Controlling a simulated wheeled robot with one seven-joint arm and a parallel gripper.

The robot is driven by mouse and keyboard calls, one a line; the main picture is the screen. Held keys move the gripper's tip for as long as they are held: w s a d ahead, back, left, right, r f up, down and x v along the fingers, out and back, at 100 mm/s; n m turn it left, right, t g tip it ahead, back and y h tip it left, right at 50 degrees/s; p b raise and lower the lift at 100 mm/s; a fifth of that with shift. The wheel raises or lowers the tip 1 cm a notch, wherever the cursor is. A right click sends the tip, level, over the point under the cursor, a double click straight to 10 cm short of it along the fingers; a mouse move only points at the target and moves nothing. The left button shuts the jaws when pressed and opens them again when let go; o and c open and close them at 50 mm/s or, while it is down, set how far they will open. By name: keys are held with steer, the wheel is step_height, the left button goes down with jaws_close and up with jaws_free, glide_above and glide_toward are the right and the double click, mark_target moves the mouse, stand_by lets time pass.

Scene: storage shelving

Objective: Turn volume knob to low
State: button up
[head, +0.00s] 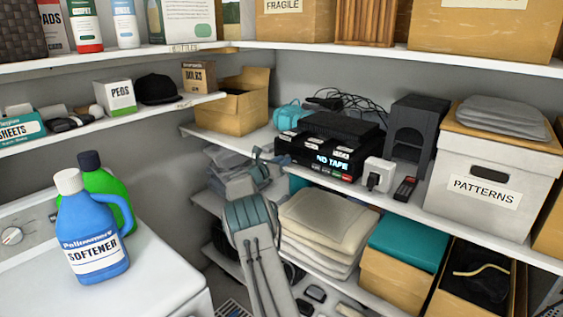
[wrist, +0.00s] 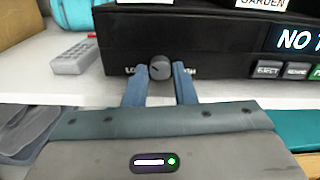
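The volume knob (wrist: 159,67) is a small dark round dial on the front of a black tape deck in the wrist view. Part of a label shows on each side of it, mostly covered by my fingers. My gripper (wrist: 159,82) has its two blue fingers apart, one on each side of the knob. I cannot tell whether they touch it. In the head view the deck (head: 340,160) stands on the middle shelf with "NO TAPE" lit on its front. My gripper (head: 272,158) is at the deck's left front there, and the knob is hidden.
A grey remote (wrist: 75,57) lies left of the deck. A white plug adapter (head: 379,173) and a small black device (head: 405,188) sit right of it. Folded cloths (head: 325,225) lie on the shelf below. Blue and green bottles stand on the white machine (head: 150,270).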

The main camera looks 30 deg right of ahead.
jaws_close()
steer(key=shift+n+b, duration=1.45)
steer(key=shift+n, duration=0.05)
steer(key=o, duration=0.5)
jaws_free()
steer(key=shift+o, duration=0.2)
steer(key=shift+a, duration=0.15)
steer(key=b+v, duration=0.4)
steer(key=v, duration=0.9)
steer(key=shift+a, duration=0.3)
